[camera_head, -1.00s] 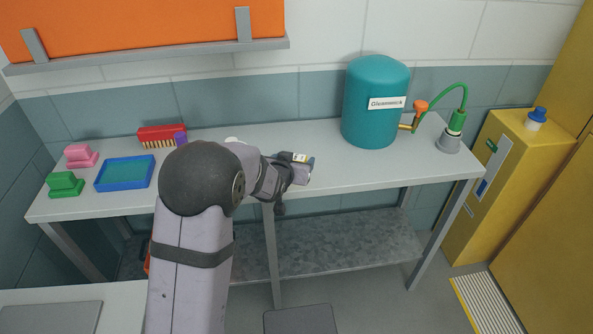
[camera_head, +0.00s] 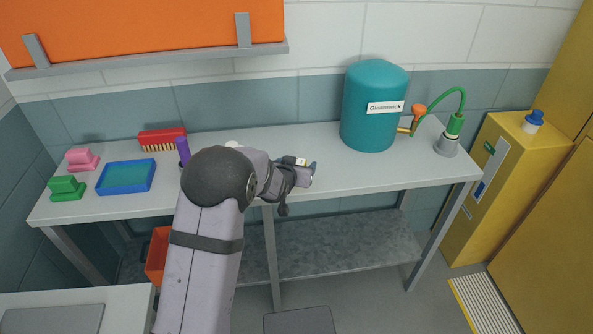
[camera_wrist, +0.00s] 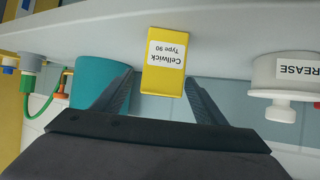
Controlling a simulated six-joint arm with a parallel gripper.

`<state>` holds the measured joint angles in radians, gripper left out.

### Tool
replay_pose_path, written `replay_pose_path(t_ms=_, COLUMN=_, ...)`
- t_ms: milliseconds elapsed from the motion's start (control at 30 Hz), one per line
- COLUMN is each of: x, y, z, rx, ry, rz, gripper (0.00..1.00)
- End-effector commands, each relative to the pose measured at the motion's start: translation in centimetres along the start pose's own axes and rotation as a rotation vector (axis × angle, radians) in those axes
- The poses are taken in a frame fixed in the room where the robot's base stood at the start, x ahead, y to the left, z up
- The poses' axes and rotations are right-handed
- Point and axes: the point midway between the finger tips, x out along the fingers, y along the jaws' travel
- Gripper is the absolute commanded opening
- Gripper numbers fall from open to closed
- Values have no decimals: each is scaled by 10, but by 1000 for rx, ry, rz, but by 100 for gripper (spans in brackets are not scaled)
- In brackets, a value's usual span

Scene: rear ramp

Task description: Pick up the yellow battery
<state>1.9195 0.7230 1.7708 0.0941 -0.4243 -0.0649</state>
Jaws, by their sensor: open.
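The yellow battery (camera_wrist: 165,72), with a white label reading "Cellwick Type 90", is near the middle of the wrist view, which is upside down. My gripper (camera_wrist: 159,80) is open, with one dark finger on each side of the battery in that view. Gaps show beside the battery, and I cannot tell how deep it sits between the fingers. In the head view my gripper (camera_head: 307,171) is over the front part of the grey bench, and the battery is mostly hidden by it.
The grey bench (camera_head: 350,174) holds a teal tank (camera_head: 374,125) at right, with a green hose (camera_head: 455,92). A blue tray (camera_head: 126,177), red brush (camera_head: 162,138) and purple item (camera_head: 184,152) are at left. A white "GREASE" container (camera_wrist: 283,72) stands beside the battery.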

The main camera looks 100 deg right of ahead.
Motion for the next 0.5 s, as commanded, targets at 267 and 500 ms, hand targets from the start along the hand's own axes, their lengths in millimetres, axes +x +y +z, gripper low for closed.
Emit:
replay_pose_path(t_ms=267, x=27, y=-2, z=-3, rx=0, ry=-1, rz=0, gripper=66)
replay_pose_path(t_ms=500, x=38, y=-2, z=-2, rx=0, ry=0, rz=0, gripper=66)
